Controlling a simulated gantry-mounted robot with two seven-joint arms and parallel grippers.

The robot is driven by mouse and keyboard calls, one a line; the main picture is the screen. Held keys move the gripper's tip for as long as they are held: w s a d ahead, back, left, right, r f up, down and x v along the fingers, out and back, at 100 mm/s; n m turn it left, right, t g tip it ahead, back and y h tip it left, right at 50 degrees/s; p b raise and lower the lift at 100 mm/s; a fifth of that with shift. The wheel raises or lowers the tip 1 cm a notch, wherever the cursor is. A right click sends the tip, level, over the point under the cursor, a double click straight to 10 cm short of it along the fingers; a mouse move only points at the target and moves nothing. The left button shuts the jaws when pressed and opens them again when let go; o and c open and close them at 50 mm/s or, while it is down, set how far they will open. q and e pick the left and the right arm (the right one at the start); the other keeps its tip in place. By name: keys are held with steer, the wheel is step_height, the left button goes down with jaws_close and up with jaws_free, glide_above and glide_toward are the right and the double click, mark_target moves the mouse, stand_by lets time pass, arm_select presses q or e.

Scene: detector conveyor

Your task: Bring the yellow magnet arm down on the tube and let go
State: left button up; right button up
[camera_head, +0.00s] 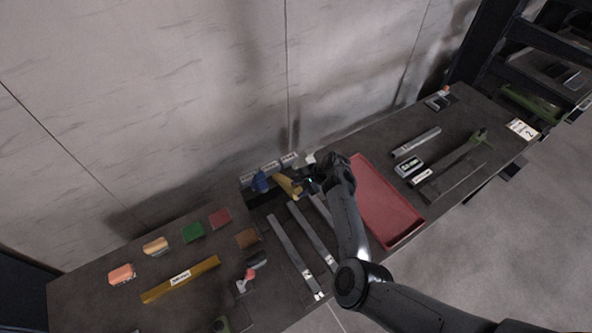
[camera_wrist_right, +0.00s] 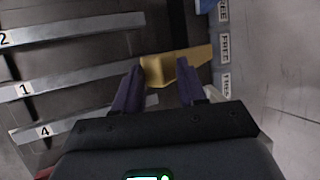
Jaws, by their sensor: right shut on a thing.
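The yellow magnet arm (camera_head: 289,187) is at the back middle of the bench, beside a rack with a blue piece (camera_head: 260,181). My right gripper (camera_head: 306,184) is shut on it. In the right wrist view the yellow arm (camera_wrist_right: 160,69) lies between the two fingers (camera_wrist_right: 158,88), its end reaching right towards labels reading FREE. A grey cylinder (camera_head: 417,142) lies on the right part of the bench; I cannot tell whether it is the tube. What lies under the yellow arm is hidden. My left gripper is not in view.
Numbered silver rails (camera_head: 295,258) run forward from the rack. A red tray (camera_head: 388,204) lies right of my right arm. Several coloured blocks (camera_head: 193,232) and a labelled yellow bar (camera_head: 181,279) lie at left. A wall stands behind the bench.

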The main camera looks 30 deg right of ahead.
mark_target(296, 199)
steer(key=shift+o, duration=0.2)
steer(key=shift+s+a+f, duration=0.1)
steer(key=shift+s+f, duration=0.45)
steer(key=shift+f, duration=0.25)
steer(key=shift+s+f, duration=0.5)
steer(key=shift+f, duration=0.25)
steer(key=o, duration=0.7)
steer(key=shift+w+r, duration=0.1)
steer(key=shift+w, duration=0.05)
steer(key=shift+c, duration=0.2)
steer(key=shift+r, duration=0.1)
steer(key=v, duration=1)
steer(key=shift+r, duration=0.25)
